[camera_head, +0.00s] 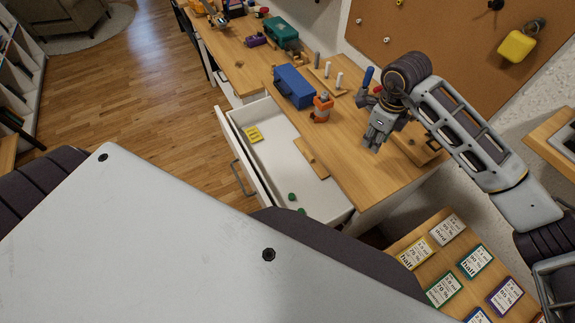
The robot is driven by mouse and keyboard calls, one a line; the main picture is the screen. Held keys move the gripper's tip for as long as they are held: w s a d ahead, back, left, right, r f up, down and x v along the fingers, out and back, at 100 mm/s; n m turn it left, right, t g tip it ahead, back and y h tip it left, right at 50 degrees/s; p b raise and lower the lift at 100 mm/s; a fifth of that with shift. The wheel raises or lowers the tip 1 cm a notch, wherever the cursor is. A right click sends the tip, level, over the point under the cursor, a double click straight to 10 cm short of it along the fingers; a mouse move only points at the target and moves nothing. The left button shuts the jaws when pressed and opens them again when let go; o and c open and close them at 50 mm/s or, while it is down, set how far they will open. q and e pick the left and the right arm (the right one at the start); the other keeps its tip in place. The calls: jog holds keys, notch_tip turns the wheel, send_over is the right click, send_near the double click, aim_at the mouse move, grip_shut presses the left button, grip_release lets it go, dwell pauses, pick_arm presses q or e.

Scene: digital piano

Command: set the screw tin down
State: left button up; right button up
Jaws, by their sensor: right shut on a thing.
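My right gripper (374,144) reaches in from the right and points down over the wooden workbench (345,160). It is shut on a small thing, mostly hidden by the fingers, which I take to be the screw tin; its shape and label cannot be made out. I cannot tell how far it is above the bench top. No other screw tin is clearly visible. My left gripper is not in view.
Labelled cards lie on a wooden surface (405,245) at lower right. The bench front is clear.

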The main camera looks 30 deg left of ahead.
jog(key=d+f+n, duration=0.2)
jog(key=d+n, duration=0.1)
jog(key=s+d+f+n, duration=0.1)
jog(key=d+n, duration=0.3)
jog(key=d+f+n, duration=0.2)
jog(key=d+n, duration=0.1)
jog(key=shift+s+d+f+y, duration=0.15)
jog(key=shift+d+f+y, duration=0.15)
jog(key=shift+d+y, duration=0.1)
jog(key=s+d+f+n+g, duration=0.1)
jog(key=s+d+f+n, duration=0.2)
jog(key=d+n, duration=0.6)
jog(key=shift+d+f+n, duration=0.25)
jog(key=shift+d+n, duration=0.1)
jog(key=shift+n, duration=0.45)
jog(key=shift+s+d+n, duration=0.2)
jog(key=shift+d+n, duration=0.05)
jog(key=shift+n, duration=0.05)
